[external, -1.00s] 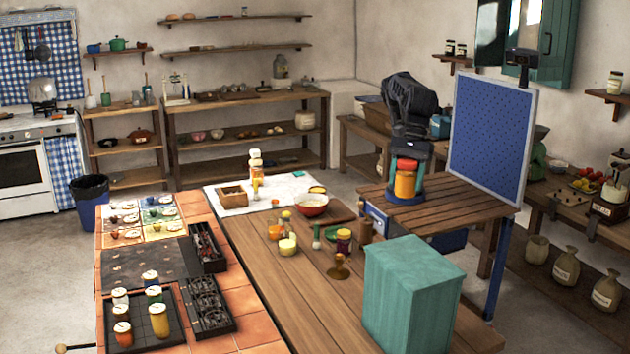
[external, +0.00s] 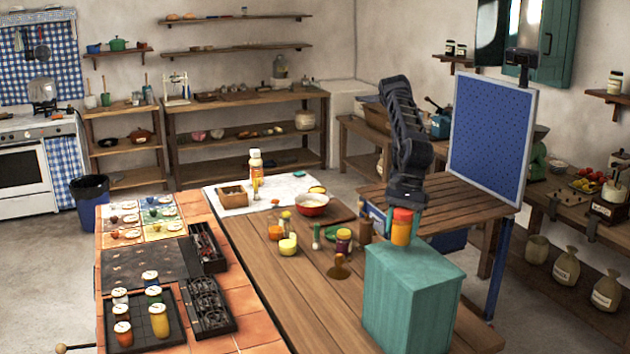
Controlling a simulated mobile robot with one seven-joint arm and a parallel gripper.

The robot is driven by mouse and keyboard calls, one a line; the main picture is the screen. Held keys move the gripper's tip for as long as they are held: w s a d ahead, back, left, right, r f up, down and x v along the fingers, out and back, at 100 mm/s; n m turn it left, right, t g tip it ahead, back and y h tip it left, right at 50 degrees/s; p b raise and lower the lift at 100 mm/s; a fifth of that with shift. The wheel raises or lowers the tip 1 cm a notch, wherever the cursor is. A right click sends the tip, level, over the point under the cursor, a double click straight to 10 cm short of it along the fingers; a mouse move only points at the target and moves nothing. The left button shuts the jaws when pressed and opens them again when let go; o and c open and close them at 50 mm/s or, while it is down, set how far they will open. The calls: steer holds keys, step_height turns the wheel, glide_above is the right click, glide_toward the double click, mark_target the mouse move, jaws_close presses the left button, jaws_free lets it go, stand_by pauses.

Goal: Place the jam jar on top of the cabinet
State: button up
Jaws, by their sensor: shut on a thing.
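My gripper (external: 405,205) points down and is shut on the jam jar (external: 401,232), an orange jar with a red lid. The jar is upright at the back part of the top of the teal cabinet (external: 412,305). I cannot tell whether its base touches the cabinet top or hangs slightly above it. The teal cabinet stands on the near right end of the wooden table. The fingertips are small and partly hidden by the jar and the wrist.
Left of the cabinet on the wooden table (external: 300,300) stand a dark jar with a red lid (external: 343,241), a brown bottle (external: 365,231) and a red bowl (external: 312,204). A blue board (external: 490,140) rises behind to the right.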

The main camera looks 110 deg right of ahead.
steer(key=shift+f, duration=0.8)
steer(key=shift+f, duration=0.15)
steer(key=o, duration=1.4)
steer(key=v, duration=1.2)
steer(key=shift+r, duration=0.2)
